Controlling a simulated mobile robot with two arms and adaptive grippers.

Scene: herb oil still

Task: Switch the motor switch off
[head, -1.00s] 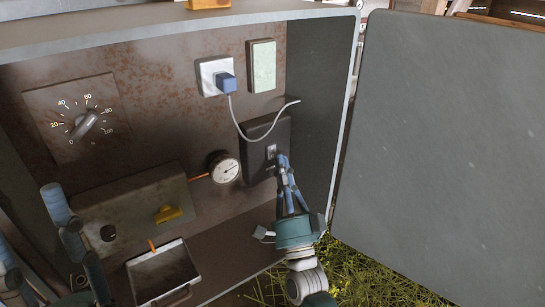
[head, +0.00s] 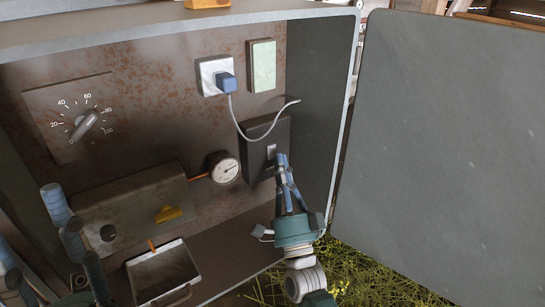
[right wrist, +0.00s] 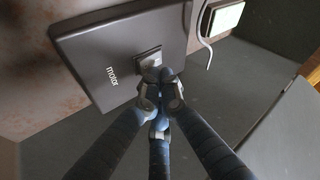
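The motor switch is a dark grey box (head: 266,150) on the cabinet's back panel, with a small light toggle (head: 271,151) on its face. In the right wrist view the box (right wrist: 105,50) bears the word "motor", and the toggle (right wrist: 150,62) is partly hidden by my fingertips. My right gripper (head: 281,160) is shut with its fingertips together, at the toggle's lower right edge. I cannot tell whether they touch it. No object shows between the fingers. My left gripper (head: 72,228) is at the lower left, fingers spread, apart from the switch.
Above the switch are a socket with a blue plug (head: 225,83), its white cable (head: 240,125) and a pale green plate (head: 262,66). The open door (head: 440,150) stands right.

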